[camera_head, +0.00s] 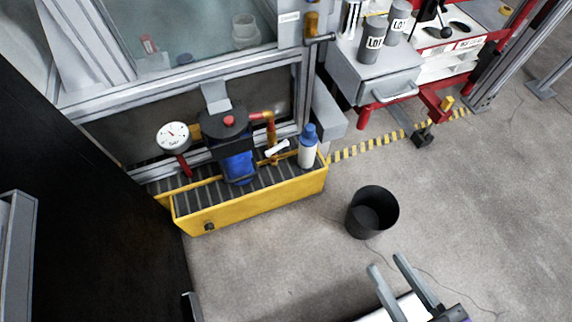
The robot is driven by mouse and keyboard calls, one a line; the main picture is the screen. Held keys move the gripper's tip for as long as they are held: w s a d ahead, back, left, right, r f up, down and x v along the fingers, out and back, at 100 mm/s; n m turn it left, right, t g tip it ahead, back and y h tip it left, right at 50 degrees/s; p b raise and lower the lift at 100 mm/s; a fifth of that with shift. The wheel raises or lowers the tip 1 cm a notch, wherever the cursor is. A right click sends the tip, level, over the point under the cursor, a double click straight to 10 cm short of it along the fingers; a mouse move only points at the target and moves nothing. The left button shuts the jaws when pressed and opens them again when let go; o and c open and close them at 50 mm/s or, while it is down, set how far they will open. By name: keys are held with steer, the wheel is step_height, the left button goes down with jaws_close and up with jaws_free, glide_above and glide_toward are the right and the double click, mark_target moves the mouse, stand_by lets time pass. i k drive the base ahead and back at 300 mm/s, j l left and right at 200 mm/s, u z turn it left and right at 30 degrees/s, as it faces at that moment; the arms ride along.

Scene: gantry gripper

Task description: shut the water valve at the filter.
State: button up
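The filter is a blue housing (238,166) under a black head with a red button (229,121), standing in a yellow tray. An orange-brown pipe (269,129) leaves its right side and turns down. A white lever (277,148), seemingly the water valve's handle, sits across this vertical pipe. The lever is tilted, its right end higher. The valve body is too small to make out. My gripper (385,263) is at the bottom right, its two grey fingers apart, with nothing seen between them. It is well away from the valve, to the lower right.
The yellow grated tray (250,204) holds a white bottle with a blue cap (308,147), right of the lever. A gauge (173,136) stands left. A black bin (372,212) is on the floor between my gripper and the tray.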

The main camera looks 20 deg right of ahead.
mark_target(276, 148)
steer(key=k+u, duration=0.35)
steer(key=k+j+u, duration=0.4)
steer(key=i+l+u, duration=0.15)
steer(key=l+u, duration=0.15)
steer(key=l, duration=0.15)
steer(key=i+l+u, duration=0.1)
steer(key=l+u, duration=0.2)
steer(key=l, duration=0.15)
steer(key=l+u, duration=0.3)
steer(key=l, duration=0.15)
steer(key=i+l, duration=0.1)
steer(key=l, duration=0.7)
steer(key=i, duration=0.05)
